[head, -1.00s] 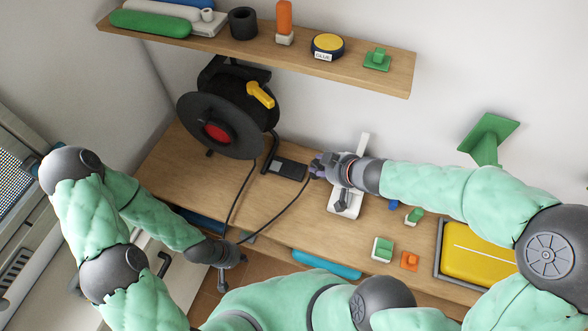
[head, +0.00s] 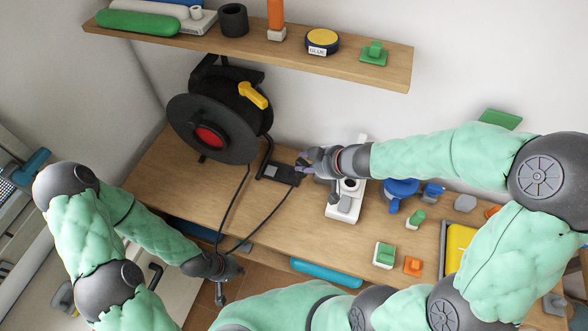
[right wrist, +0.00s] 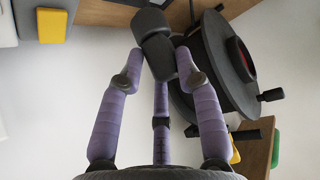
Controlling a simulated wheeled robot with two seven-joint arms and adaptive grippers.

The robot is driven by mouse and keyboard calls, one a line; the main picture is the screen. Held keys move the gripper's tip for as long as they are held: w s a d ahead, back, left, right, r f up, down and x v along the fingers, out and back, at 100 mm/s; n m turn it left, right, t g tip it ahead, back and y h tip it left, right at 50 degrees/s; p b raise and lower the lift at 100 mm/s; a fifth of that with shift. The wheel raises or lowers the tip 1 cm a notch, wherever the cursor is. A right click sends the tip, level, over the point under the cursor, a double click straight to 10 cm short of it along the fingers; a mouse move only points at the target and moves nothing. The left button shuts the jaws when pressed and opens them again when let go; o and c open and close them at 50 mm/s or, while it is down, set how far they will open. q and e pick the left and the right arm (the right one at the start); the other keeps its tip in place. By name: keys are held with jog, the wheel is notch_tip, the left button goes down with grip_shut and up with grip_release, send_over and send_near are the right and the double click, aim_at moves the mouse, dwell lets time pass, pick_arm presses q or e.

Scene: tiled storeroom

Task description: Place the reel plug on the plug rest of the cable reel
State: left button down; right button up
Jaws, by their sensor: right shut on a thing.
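The cable reel (head: 212,122) stands at the back left of the bench, a black drum with a red centre and yellow handle; it also shows in the right wrist view (right wrist: 212,65). My right gripper (head: 302,164) is at the right edge of the rest, shut on the reel plug. The dark plug (right wrist: 160,58) shows between its fingertips in the right wrist view; whether it touches the rest is unclear. My left gripper (head: 226,282) hangs empty by the front edge, fingers apart.
The black cable (head: 262,222) loops from the reel past the bench's front edge to the plug. A white stand (head: 344,205) is close beside my right gripper. A loaded shelf (head: 330,66) is above. Several small blocks lie right.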

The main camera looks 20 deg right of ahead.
jog(key=w+f+b, duration=0.1)
jog(key=w+f, duration=0.1)
jog(key=w+a+f+b, duration=0.1)
jog(key=w+f+b, duration=0.3)
jog(key=shift+w+a+f, duration=0.35)
jog(key=shift+w+f, duration=0.05)
notch_tip(320, 180, down, 3)
jog(key=b, duration=0.3)
jog(key=shift+w+b, duration=0.15)
jog(key=shift+b, duration=0.2)
jog(key=shift+f, duration=0.15)
jog(key=o, duration=1.1)
jog(key=shift+o, duration=0.2)
